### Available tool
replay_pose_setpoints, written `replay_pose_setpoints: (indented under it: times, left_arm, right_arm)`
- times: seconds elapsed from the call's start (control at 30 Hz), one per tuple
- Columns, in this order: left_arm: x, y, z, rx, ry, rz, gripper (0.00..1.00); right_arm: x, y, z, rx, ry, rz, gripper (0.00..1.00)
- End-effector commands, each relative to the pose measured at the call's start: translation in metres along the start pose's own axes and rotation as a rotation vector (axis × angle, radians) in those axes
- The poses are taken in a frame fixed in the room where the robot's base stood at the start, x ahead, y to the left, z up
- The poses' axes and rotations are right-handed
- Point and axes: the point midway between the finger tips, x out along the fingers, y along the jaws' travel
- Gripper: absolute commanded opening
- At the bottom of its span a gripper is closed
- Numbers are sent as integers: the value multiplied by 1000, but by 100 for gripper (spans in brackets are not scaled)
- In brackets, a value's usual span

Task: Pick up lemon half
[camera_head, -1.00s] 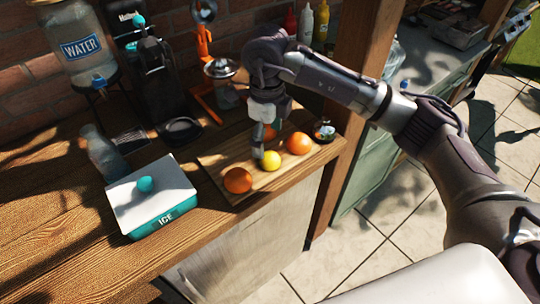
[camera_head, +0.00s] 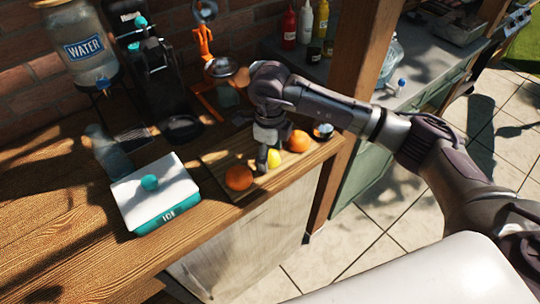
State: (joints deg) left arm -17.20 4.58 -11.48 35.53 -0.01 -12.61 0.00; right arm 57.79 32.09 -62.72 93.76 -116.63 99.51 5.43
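The yellow lemon half (camera_head: 274,157) lies on the wooden board (camera_head: 222,162) between two oranges. My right gripper (camera_head: 262,165) points down at the board, just left of the lemon and covering part of its left side. One dark finger shows clearly; the other cannot be made out, so its opening and any contact with the lemon are unclear. One orange (camera_head: 238,177) lies at the board's front left, the other orange (camera_head: 298,141) at the right. My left gripper is not in view.
A white and teal ice box (camera_head: 165,208) stands left of the board. An orange juicer press (camera_head: 204,45), a water dispenser (camera_head: 82,48) and a black machine (camera_head: 152,70) stand behind. A wooden post (camera_head: 352,85) rises at the right. The counter's front left is clear.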

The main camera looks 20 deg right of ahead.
Motion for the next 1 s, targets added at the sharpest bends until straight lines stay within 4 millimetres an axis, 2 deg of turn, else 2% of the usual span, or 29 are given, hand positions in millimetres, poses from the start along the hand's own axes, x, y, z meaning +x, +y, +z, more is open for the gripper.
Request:
replay_pose_setpoints:
  times: [0.03, 0.2, 0.27, 0.63, 0.77, 0.87, 1.0]
  left_arm:
    - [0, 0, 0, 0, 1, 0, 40]
    - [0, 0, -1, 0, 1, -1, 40]
    - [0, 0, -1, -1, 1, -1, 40]
    - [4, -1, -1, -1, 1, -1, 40]
    - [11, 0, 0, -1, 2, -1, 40]
    - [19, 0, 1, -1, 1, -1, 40]
    - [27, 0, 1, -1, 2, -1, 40]
  right_arm:
    - [0, 0, 0, 0, 0, 0, 56]
    - [0, 0, 0, 0, 0, 0, 28]
    - [-1, 0, 0, 0, -1, 0, 21]
    - [-7, 0, 1, 0, -3, 0, 21]
    - [-21, 0, 1, -2, -4, -2, 21]
    - [-39, -1, 1, -1, -6, -4, 21]
    - [-57, 17, -26, -4, -4, -4, 21]
